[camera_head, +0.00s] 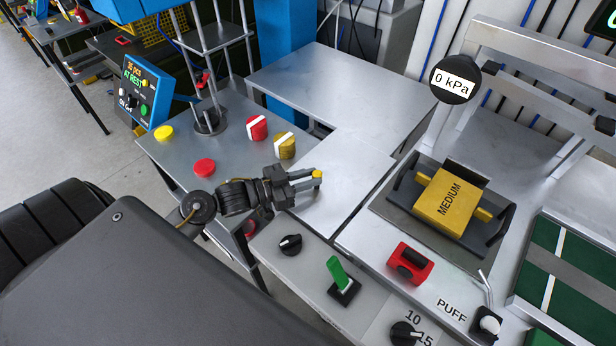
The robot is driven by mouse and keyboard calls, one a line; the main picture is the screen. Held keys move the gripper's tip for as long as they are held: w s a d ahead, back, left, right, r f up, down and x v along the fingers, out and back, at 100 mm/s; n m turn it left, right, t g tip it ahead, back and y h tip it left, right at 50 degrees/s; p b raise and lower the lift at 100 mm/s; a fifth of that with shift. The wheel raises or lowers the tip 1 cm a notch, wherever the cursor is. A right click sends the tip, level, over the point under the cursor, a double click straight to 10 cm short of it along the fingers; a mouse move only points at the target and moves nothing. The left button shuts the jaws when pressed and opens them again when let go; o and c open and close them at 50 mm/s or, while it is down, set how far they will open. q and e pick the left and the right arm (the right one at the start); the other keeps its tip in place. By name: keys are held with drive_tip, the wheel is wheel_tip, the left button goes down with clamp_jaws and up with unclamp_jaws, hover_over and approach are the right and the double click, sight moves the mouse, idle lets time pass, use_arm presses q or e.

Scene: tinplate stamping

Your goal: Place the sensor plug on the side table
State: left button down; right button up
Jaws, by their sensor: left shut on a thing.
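My left gripper (306,182) reaches in from the left and is shut on a small yellow piece, which I take to be the sensor plug (317,174). Only a bit of the plug shows at the fingertips; the rest is hidden. The gripper and plug are over a pale metal surface (345,175). A bare metal tabletop (340,85) lies behind them, and it may be the side table. I cannot tell how high the plug is above the surface. My right gripper is not in view.
Red (257,128) and yellow-white (285,146) knobs stand left of the gripper, with a control box (146,92) beyond. A yellow MEDIUM block (449,199) sits in a dark holder on the right, below a gauge (455,79). A green lever (341,274) stands in front.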

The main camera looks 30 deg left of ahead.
use_arm(q)
drive_tip(key=shift+f, duration=0.2)
drive_tip(key=c, duration=1.3)
unclamp_jaws()
drive_tip(key=shift+o, duration=0.2)
drive_tip(key=shift+r, duration=0.1)
drive_tip(key=shift+r, duration=0.15)
drive_tip(key=shift+s+a, duration=0.2)
drive_tip(key=shift+s, duration=0.05)
drive_tip(key=f+b+v, duration=0.1)
drive_tip(key=b+v, duration=0.1)
drive_tip(key=v, duration=0.9)
drive_tip(key=shift+s+r, duration=0.15)
drive_tip(key=shift+r, duration=0.25)
